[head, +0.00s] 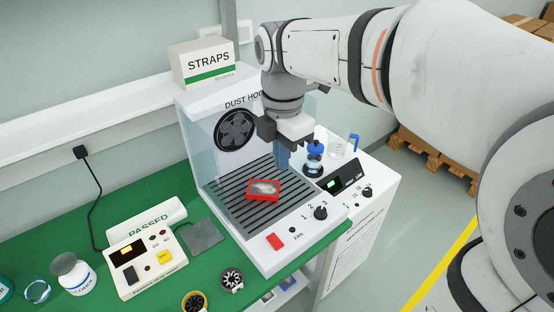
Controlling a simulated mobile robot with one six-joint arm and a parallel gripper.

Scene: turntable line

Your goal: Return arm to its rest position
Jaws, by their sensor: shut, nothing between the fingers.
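My gripper (283,155) hangs from the arm over the right side of the dust hood (210,125), pointing down. Its fingers are together, and nothing shows between them. It is above and to the right of a red-framed piece (263,190) that lies on the hood's slotted grille. The gripper and the piece look apart. My arm reaches in from the right side of the head view and covers part of the hood's upper right. How high the fingertips are above the grille is hard to tell.
A blue-topped item (314,156) and a clear jug (337,147) stand right of the gripper. A box marked STRAPS (208,64) sits on the shelf behind. A tester box (142,262), a white bottle (73,275) and small round parts (231,279) are on the green bench. Pallets (432,152) stand at right.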

